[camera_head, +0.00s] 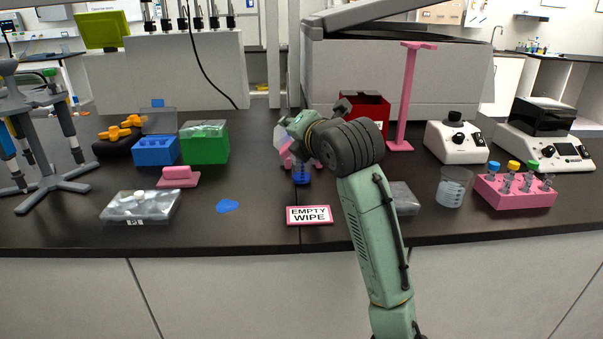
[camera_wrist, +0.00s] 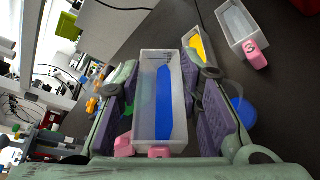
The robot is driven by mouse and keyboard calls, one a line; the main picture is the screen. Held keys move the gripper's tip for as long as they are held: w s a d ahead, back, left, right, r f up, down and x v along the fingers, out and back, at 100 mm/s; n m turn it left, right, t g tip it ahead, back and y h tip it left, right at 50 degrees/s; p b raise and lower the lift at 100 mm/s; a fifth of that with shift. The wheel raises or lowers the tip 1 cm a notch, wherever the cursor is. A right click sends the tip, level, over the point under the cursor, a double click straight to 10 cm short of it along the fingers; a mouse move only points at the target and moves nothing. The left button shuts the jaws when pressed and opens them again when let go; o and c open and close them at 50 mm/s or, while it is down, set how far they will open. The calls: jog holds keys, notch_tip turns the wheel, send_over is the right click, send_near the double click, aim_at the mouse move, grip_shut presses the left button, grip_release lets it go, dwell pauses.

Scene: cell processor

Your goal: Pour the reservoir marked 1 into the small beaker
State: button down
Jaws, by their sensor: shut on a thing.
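My gripper (camera_head: 297,142) is shut on a clear rectangular reservoir (camera_wrist: 147,95), with a purple-padded finger on either side. The reservoir is tilted, and its blue liquid (camera_wrist: 164,105) lies along the right side in the wrist view. Its pink tag (camera_wrist: 158,152) is edge-on, so its number cannot be read. In the head view, part of the pale reservoir (camera_head: 281,138) shows left of the gripper. A small beaker with blue in it (camera_head: 301,177) stands on the bench just below the gripper. It also shows as a blue round shape in the wrist view (camera_wrist: 243,116), partly hidden by a finger.
A yellow-filled reservoir (camera_wrist: 198,47) and a pale one (camera_wrist: 238,24) lie beyond the held one. A pink stand (camera_head: 407,95) and red box (camera_head: 365,108) are behind my arm. A larger beaker (camera_head: 453,187) and pink rack (camera_head: 515,192) stand right. An EMPTY WIPE sign (camera_head: 309,215) lies in front.

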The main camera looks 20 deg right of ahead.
jog(key=shift+d+f+m, duration=0.1)
jog(key=shift+f+m, duration=0.05)
jog(key=shift+m, duration=0.15)
jog(key=shift+y, duration=0.3)
jog(key=shift+d+t+b, duration=0.1)
jog(key=shift+t+b, duration=0.2)
jog(key=shift+b, duration=0.1)
jog(key=shift+s+m, duration=0.1)
jog(key=shift+m, duration=0.4)
